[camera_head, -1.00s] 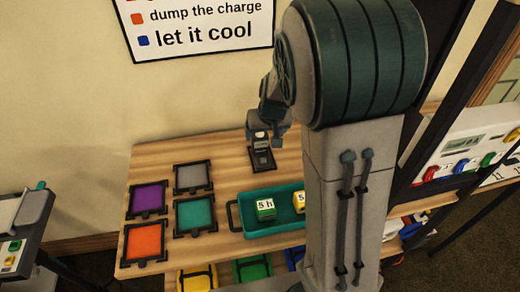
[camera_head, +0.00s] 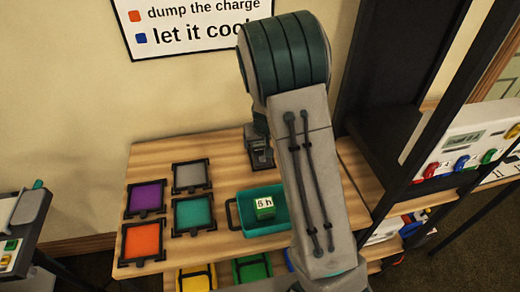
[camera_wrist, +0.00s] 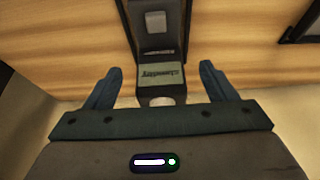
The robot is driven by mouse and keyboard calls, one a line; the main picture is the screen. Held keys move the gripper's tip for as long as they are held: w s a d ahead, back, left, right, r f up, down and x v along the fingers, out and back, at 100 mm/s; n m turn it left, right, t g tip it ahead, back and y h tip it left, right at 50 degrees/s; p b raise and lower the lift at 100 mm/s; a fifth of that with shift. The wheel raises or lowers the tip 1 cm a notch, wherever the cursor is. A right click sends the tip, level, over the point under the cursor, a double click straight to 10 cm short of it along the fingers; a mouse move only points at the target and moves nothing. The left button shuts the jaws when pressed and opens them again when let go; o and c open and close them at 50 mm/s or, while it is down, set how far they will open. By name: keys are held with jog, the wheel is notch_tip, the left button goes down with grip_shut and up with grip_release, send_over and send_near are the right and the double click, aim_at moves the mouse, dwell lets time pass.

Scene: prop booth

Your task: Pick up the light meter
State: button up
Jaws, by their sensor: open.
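The light meter appears to be the small dark device (camera_head: 258,158) at the back of the wooden table, partly hidden by my arm in the head view. In the wrist view it is a dark upright-looking body (camera_wrist: 160,52) with a greenish display panel bearing text and a pale round part at its near end. My gripper (camera_wrist: 160,68) is open, with one finger on each side of the device's near end. Gaps show between both fingers and the device, so it is not held.
Purple (camera_head: 147,197), grey (camera_head: 191,174), teal (camera_head: 194,212) and orange (camera_head: 144,242) framed squares lie on the table's left. A teal tray (camera_head: 240,217) holding a green-and-white cube (camera_head: 264,206) stands in front of the device. A dark post frame (camera_head: 385,110) rises at right.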

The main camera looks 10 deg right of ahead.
aim_at(260, 151)
jog(key=shift+w+x, duration=0.2)
jog(key=shift+x, duration=0.95)
jog(key=shift+w+x, duration=0.2)
jog(key=shift+x, duration=0.9)
jog(key=shift+r, duration=0.2)
jog(key=c, duration=1.2)
jog(key=shift+c, duration=0.6)
jog(key=shift+r, duration=0.1)
